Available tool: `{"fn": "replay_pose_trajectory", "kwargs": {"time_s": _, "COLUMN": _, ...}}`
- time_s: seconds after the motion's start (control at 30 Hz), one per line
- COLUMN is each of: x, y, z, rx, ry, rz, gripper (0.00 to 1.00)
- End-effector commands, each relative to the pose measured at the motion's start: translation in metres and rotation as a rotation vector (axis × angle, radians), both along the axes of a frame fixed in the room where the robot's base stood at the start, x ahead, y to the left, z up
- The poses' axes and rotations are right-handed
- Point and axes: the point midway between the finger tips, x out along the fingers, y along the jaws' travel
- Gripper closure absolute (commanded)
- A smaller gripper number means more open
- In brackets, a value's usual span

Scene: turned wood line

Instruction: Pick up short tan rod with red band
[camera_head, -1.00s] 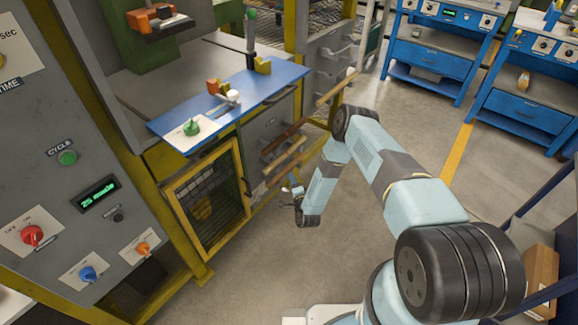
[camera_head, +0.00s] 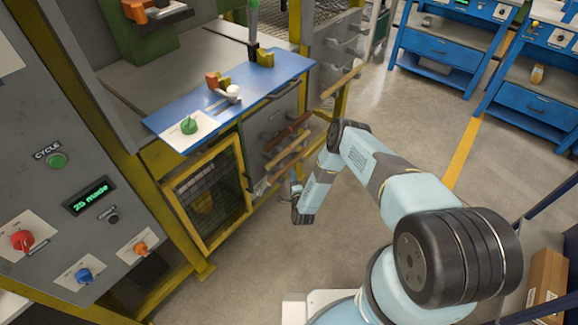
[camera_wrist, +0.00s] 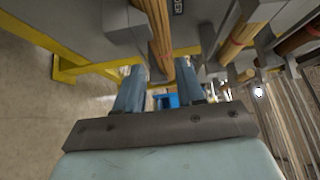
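Several rods stick out from a rack at the side of the machine. In the wrist view, a tan rod (camera_wrist: 159,30) with a reddish band lies just beyond my gripper (camera_wrist: 158,88), lined up with the gap between the fingers. A second tan rod (camera_wrist: 241,32) with a red band is to its right. I cannot tell which is the short one. In the head view, a tan rod (camera_head: 290,154) lies below a red-brown rod (camera_head: 288,134), and another tan rod (camera_head: 342,82) is higher. My gripper (camera_head: 296,188) is open and empty, below the lower tan rod.
A yellow-framed mesh door (camera_head: 207,198) stands left of my gripper. Blue workbenches (camera_head: 436,52) are at the back. The concrete floor (camera_head: 415,125) between is clear.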

Motion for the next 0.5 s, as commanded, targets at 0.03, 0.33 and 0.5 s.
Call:
{"fn": "replay_pose_trajectory", "kwargs": {"time_s": 0.03, "x": 0.004, "y": 0.001, "z": 0.000, "rx": 0.000, "ry": -0.002, "rz": 0.000, "gripper": 0.62}}
{"fn": "replay_pose_trajectory", "kwargs": {"time_s": 0.33, "x": 0.027, "y": 0.007, "z": 0.001, "rx": -0.002, "ry": -0.002, "rz": 0.000, "gripper": 0.62}}
{"fn": "replay_pose_trajectory", "kwargs": {"time_s": 0.5, "x": 0.048, "y": 0.013, "z": 0.001, "rx": -0.001, "ry": -0.002, "rz": 0.000, "gripper": 0.62}}
